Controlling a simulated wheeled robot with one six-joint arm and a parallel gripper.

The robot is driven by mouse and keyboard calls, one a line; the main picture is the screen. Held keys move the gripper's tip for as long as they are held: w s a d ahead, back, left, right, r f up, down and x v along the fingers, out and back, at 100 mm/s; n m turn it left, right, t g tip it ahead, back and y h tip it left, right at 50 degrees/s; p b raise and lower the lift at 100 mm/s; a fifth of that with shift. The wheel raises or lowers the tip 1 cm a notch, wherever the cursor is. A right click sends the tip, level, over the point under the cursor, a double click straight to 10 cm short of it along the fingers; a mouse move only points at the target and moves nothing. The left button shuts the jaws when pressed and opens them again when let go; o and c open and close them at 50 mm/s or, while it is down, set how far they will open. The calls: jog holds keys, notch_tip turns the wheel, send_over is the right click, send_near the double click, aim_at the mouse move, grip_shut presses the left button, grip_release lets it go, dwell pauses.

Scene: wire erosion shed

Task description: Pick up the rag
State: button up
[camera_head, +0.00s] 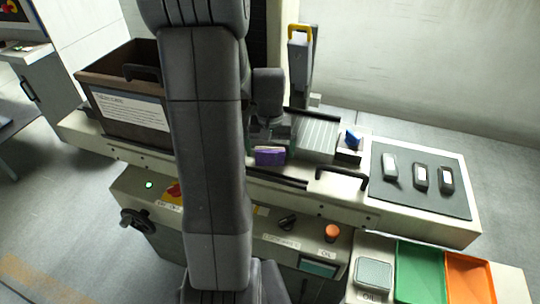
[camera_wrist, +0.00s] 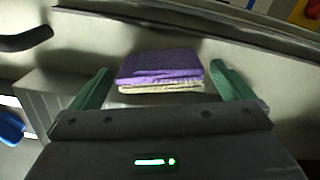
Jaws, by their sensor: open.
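The rag (camera_wrist: 160,68) is a folded purple cloth with a beige layer below, lying flat in the wrist view. In the head view the purple rag (camera_head: 270,156) shows beside my arm, on the machine bed. My gripper (camera_wrist: 158,84) is open, with one green finger at each side of the rag. The rag lies between the fingers, with a small gap visible on the right; I cannot tell whether the left finger touches it. In the head view my arm hides part of the area around the gripper.
A brown crate (camera_head: 113,136) stands at the left of the bed. A black handle (camera_head: 342,174) and a ribbed block (camera_head: 315,135) are right of the rag. A dark mat (camera_head: 424,205) holds several small tools. Green (camera_head: 418,272) and orange (camera_head: 470,278) trays sit at the lower right.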

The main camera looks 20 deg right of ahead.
aim_at(270, 149)
jog(key=shift+f, duration=1.15)
jog(key=c, duration=1)
jog(key=shift+o, duration=0.2)
notch_tip(270, 149, up, 10)
jog(key=shift+r, duration=0.1)
jog(key=o, duration=0.5)
jog(key=shift+c, duration=0.2)
jog(key=c, duration=0.3)
